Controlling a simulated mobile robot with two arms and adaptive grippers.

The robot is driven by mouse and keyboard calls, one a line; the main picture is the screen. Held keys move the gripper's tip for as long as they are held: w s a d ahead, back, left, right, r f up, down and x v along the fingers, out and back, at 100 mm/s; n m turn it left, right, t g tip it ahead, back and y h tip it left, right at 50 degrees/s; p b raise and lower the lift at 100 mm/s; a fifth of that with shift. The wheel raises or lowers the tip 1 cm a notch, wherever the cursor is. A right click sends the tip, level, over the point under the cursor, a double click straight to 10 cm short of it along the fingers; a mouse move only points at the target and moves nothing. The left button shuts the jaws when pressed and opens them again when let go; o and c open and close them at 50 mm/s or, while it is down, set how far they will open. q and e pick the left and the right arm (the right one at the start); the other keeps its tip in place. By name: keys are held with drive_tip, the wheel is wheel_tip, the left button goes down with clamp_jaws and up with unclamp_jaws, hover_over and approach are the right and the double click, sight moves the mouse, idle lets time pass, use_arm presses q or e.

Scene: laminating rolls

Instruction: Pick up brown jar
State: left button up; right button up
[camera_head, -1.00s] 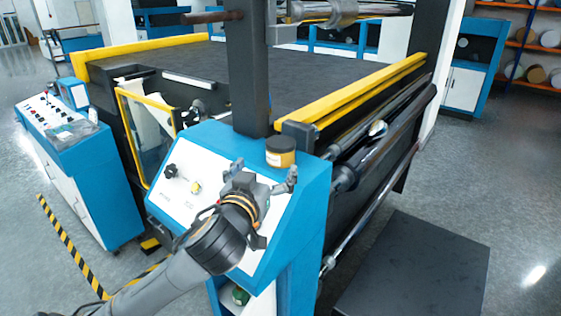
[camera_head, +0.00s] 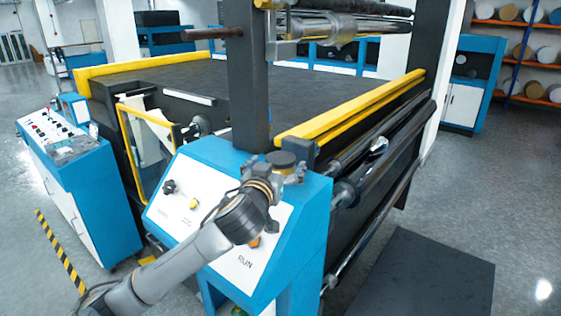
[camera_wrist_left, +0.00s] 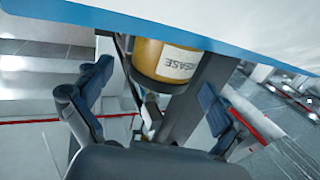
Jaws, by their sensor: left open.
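The brown jar (camera_head: 284,158) stands on the top ledge of the blue control console, and its dark lid shows above my gripper in the head view. My left gripper (camera_head: 275,170) is open right in front of the jar and hides most of its body. In the left wrist view, the jar (camera_wrist_left: 166,62) shows its amber body and a pale label reading "EASE", with its start cut off. It lies ahead between the two spread fingers of the gripper (camera_wrist_left: 157,82). I cannot tell whether the fingers are beside it. My right gripper is not in view.
The blue console (camera_head: 310,205) has a white sloped panel with knobs and a RUN marking under my arm. A dark post (camera_head: 248,90) rises just behind the jar's ledge. A yellow rail (camera_head: 350,108) and rollers run to the right. Dark flat platform (camera_head: 425,275) lies lower right.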

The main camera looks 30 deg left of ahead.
use_arm(q)
drive_tip(key=shift+p+x, duration=0.3)
drive_tip(key=shift+x, duration=1.15)
drive_tip(key=shift+s, duration=0.1)
drive_tip(key=shift+c, duration=0.5)
drive_tip(key=c, duration=1.1)
drive_tip(key=shift+c, duration=1.2)
drive_tip(key=shift+r, duration=0.15)
